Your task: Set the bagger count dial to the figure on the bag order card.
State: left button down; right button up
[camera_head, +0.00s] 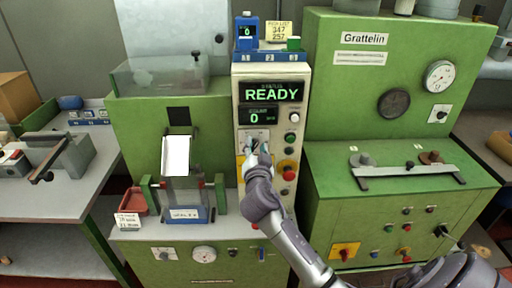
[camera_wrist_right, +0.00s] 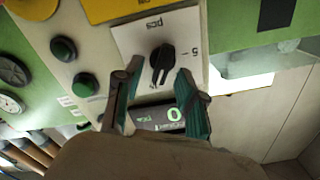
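The count dial is a black knob (camera_wrist_right: 162,60) on a white plate marked "pcs", seen upside down in the right wrist view. My right gripper (camera_wrist_right: 160,72) is open, with one teal-edged finger on each side of the knob; I cannot tell whether they touch it. In the head view my right gripper (camera_head: 257,151) is at the panel below the displays and hides most of the dial. A small white card (camera_head: 128,220) stands by a red tray; its print is too small to read surely, and I cannot tell whether it is the order card. My left gripper is not in view.
The ready display (camera_head: 272,93) reads "READY", and the count display (camera_head: 258,117) below it reads 0. Buttons and a red knob (camera_head: 289,173) sit close right of my gripper. A yellow pick list card (camera_head: 279,31) stands on top. A clear chute is at left.

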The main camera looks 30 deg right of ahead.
grip_shut()
dwell(0.3)
jog(key=n, duration=0.6)
jog(key=shift+w+a+r, duration=0.1)
jog(key=shift+a, duration=0.15)
jog(key=n, duration=0.2)
jog(key=n+p, duration=0.1)
jog(key=n, duration=0.2)
jog(key=shift+w+a+n, duration=0.15)
jog(key=shift+a+n, duration=0.05)
jog(key=shift+n, duration=0.1)
dwell(0.3)
grip_release()
